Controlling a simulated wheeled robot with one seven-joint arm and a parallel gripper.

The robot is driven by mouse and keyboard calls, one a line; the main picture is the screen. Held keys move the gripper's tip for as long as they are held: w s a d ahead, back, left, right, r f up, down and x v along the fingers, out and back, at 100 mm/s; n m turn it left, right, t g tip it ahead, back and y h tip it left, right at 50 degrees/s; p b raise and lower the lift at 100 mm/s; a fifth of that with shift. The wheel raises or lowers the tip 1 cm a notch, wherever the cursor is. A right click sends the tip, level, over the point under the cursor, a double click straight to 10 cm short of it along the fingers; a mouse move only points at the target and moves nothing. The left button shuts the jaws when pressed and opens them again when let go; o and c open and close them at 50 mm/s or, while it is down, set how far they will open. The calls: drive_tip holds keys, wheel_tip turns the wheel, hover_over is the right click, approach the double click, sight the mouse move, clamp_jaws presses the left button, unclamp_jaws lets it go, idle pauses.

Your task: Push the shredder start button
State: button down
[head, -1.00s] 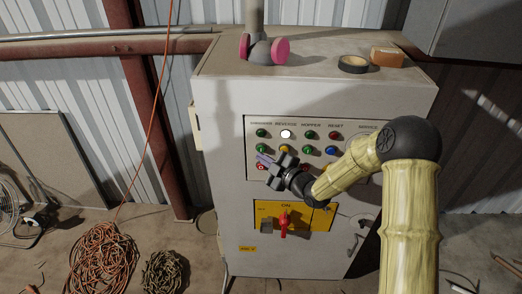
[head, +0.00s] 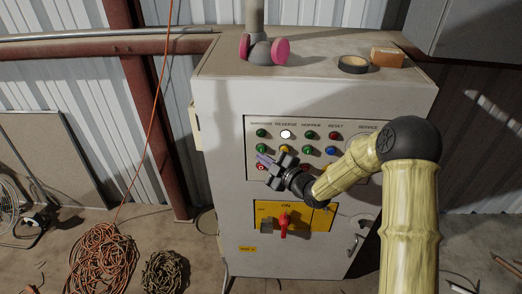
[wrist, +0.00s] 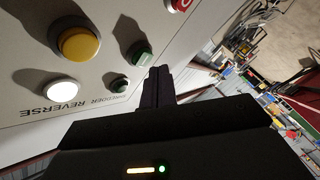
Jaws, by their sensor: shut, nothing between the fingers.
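The shredder start button is a green push button (wrist: 142,54) in the column labelled SHREDDER, between a small dark green lamp (wrist: 121,85) and a red button (wrist: 179,4). In the head view the green button (head: 261,148) sits at the left of the control panel (head: 347,175), just above my fingertips. My gripper (head: 261,159) is shut and empty, pointing at the panel's left side. In the wrist view its closed fingertips (wrist: 159,70) are right beside the green button's edge. I cannot tell whether they touch it.
A yellow button (wrist: 78,43) and lit white lamp (wrist: 61,90) are in the REVERSE column alongside. A yellow plate with a red rotary switch (head: 283,222) is lower on the cabinet. Tape (head: 353,64) and a respirator (head: 264,50) lie on top. Orange cable (head: 102,255) lies on the floor.

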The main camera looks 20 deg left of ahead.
drive_tip(key=shift+w, duration=0.1)
idle(0.7)
drive_tip(key=shift+w+a+b, duration=0.1)
drive_tip(key=shift+w+b, duration=0.2)
drive_tip(key=shift+b, duration=0.15)
drive_tip(key=shift+w, duration=0.45)
idle(0.9)
drive_tip(key=shift+s+b, duration=0.1)
drive_tip(key=shift+b, duration=0.25)
drive_tip(key=shift+s+b, duration=0.45)
drive_tip(key=shift+s, duration=0.3)
drive_tip(key=s+b, duration=0.1)
drive_tip(key=s, duration=0.1)
drive_tip(key=s+d+b, duration=0.1)
drive_tip(key=s, duration=0.2)
drive_tip(key=shift+d+b, duration=0.2)
drive_tip(key=shift+b, duration=0.1)
